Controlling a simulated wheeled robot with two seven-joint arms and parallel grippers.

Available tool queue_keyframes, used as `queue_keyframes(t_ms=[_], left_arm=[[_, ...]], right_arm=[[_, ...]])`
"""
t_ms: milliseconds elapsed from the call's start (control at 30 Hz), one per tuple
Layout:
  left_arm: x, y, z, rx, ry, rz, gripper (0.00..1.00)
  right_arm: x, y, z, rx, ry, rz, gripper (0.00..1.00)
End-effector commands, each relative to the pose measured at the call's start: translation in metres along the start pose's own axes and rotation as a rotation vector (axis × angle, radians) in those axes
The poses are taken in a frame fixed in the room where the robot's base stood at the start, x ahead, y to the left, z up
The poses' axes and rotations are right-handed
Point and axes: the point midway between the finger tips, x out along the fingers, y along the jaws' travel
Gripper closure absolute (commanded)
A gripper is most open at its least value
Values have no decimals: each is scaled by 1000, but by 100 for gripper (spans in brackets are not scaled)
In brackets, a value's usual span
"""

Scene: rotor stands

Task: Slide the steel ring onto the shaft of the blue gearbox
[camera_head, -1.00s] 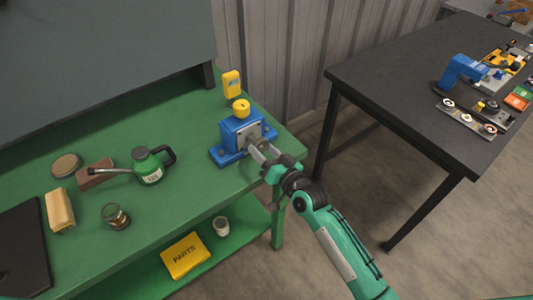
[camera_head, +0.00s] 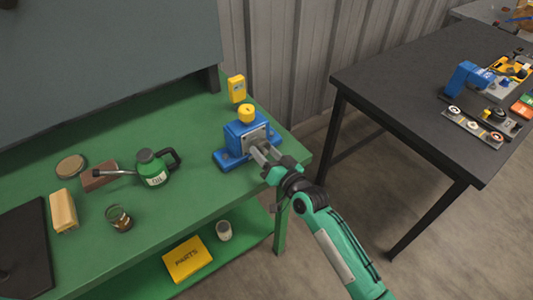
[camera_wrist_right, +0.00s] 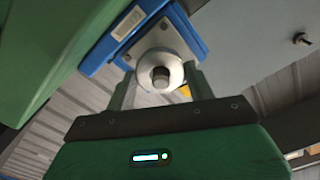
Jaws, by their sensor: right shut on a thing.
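The blue gearbox (camera_head: 232,158) stands on the green bench near its right end, with a grey face plate and a yellow cap on top. My right gripper (camera_head: 264,153) is right in front of that plate. In the right wrist view its two fingers (camera_wrist_right: 163,88) are shut on the steel ring (camera_wrist_right: 148,64) from both sides. The round end of the shaft (camera_wrist_right: 161,76) shows in the ring's hole, and the plate (camera_wrist_right: 185,38) is close behind. How far along the shaft the ring sits is hard to tell. My left gripper is not in view.
A yellow device (camera_head: 236,88) stands behind the gearbox. A dark table (camera_head: 400,85) with several parts stands at right, across a floor gap.

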Motion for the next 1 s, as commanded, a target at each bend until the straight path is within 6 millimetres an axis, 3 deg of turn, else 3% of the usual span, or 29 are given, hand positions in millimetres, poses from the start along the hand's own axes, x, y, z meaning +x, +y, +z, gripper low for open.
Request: queue_keyframes(t_ms=[600, 1000], left_arm=[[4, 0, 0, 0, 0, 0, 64], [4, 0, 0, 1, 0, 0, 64]], right_arm=[[18, 0, 0, 0, 1, -1, 66], [20, -1, 0, 0, 1, -1, 66]])
